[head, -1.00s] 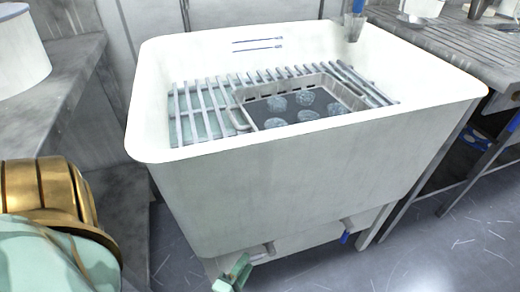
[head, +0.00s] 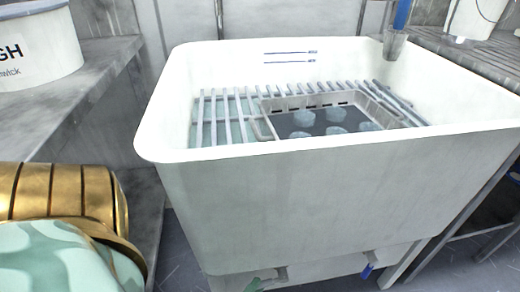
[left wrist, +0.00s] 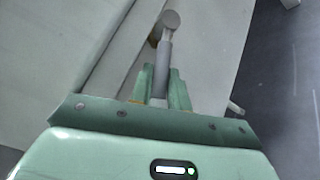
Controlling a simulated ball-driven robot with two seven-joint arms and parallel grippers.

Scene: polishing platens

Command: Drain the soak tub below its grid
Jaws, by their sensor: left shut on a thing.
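The white soak tub (head: 300,200) stands in the middle of the head view. A grey bar grid (head: 222,103) spans its inside, with pale green liquid (head: 208,133) visible between the bars. A grey tray (head: 262,128) with several round discs sits on the grid. My left gripper (head: 254,285) is low under the tub's front, mostly cut off by the picture's lower edge. In the left wrist view its green fingers (left wrist: 160,88) are shut on a grey lever (left wrist: 163,60) with a round end. How far the lever is turned is unclear. My right gripper is not in view.
A blue-handled fitting (head: 367,271) sits under the tub at the right. A slatted bench (head: 470,52) adjoins on the right. A grey shelf (head: 100,65) with a white lettered container (head: 40,50) stands at the left.

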